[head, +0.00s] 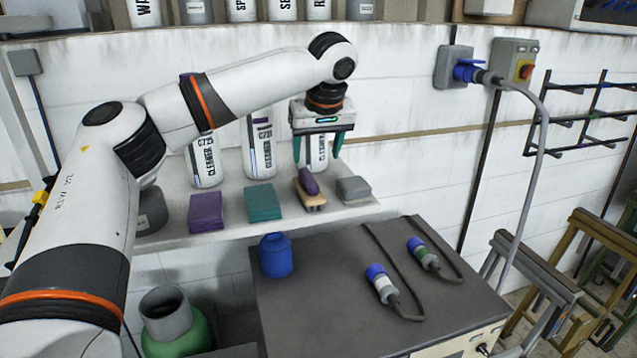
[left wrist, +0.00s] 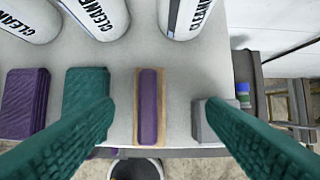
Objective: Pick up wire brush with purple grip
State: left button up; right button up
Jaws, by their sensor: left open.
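The wire brush with the purple grip (head: 309,184) lies on the white shelf below my left gripper. In the left wrist view the brush (left wrist: 149,107) shows as a purple grip on a tan wooden base, lying between the two green fingers. My left gripper (head: 317,152) is open, pointing down above the brush and apart from it. Its fingers also show in the left wrist view (left wrist: 155,125), spread to both sides of the brush. My right gripper is not in view.
Purple (head: 206,211) and teal (head: 263,202) sponges lie left of the brush; a grey block (head: 354,189) lies close on its right. Cleaner bottles (head: 260,148) stand behind. Below is a dark cabinet top (head: 330,300) with a blue bottle (head: 275,256) and plugs.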

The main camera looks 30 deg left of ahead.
aim_at(309, 176)
pick_arm(q)
jog(key=shift+s+a+f+p, duration=0.2)
jog(key=shift+s+a+f, duration=0.05)
jog(key=shift+s+f, duration=0.2)
jog(key=shift+s+a+f+p, duration=0.2)
jog(key=shift+s+f, duration=0.15)
jog(key=shift+s, duration=0.1)
jog(key=shift+x, duration=0.9)
jog(key=p+x, duration=0.1)
jog(key=x, duration=0.1)
jog(key=p+x, duration=0.1)
jog(key=x, duration=0.1)
jog(key=shift+w+d+f, duration=0.1)
jog(key=shift+d+f, duration=0.05)
jog(key=shift+f, duration=0.25)
jog(key=shift+w+f, duration=0.15)
jog(key=shift+f, duration=0.25)
jog(key=shift+c, duration=0.5)
jog(key=c, duration=0.9)
jog(key=shift+c, duration=0.7)
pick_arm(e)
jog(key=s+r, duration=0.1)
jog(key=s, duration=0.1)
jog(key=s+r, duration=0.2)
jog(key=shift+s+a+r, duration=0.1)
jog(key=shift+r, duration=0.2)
